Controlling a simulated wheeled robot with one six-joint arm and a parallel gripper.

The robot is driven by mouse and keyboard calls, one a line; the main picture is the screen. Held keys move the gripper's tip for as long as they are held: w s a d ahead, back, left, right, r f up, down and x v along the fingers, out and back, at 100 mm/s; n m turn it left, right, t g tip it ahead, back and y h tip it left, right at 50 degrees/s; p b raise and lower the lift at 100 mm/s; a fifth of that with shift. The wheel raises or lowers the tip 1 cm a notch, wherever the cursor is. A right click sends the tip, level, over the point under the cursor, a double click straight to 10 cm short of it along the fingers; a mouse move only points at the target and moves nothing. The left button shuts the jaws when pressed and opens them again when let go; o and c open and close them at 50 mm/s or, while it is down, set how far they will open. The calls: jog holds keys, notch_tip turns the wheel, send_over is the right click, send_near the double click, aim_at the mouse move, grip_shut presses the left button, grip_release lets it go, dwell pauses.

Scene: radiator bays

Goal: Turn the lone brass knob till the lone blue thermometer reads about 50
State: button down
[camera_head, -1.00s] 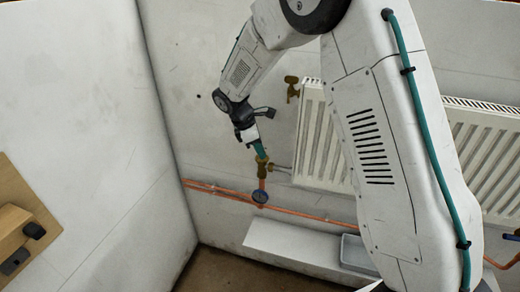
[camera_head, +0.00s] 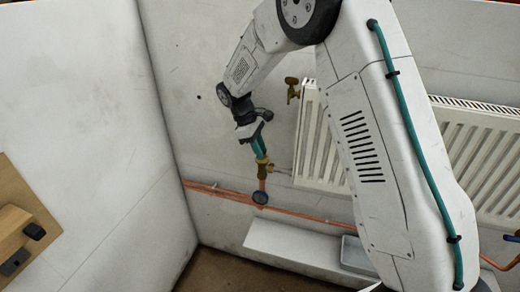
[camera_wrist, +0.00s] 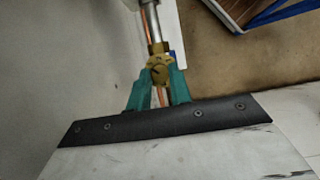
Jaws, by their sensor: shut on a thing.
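The brass knob (camera_head: 263,169) sits on the valve at the lower left of the radiator, on the copper pipe. My gripper (camera_head: 260,156), with teal fingers, reaches down to it and is shut on it. In the wrist view the brass knob (camera_wrist: 158,68) shows between the two teal fingertips. The blue thermometer (camera_head: 260,197) is a small round dial on the pipe just below the knob. Its face is too small to read.
A white radiator (camera_head: 318,140) is on the wall right of my gripper, with a brass fitting (camera_head: 292,87) at its upper left. Copper pipes (camera_head: 225,196) run low along the wall above a white ledge (camera_head: 290,245). A grey tray (camera_head: 355,252) stands on the ledge.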

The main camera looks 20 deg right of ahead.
jog(key=c, duration=1.3)
grip_release()
jog(key=v, duration=0.8)
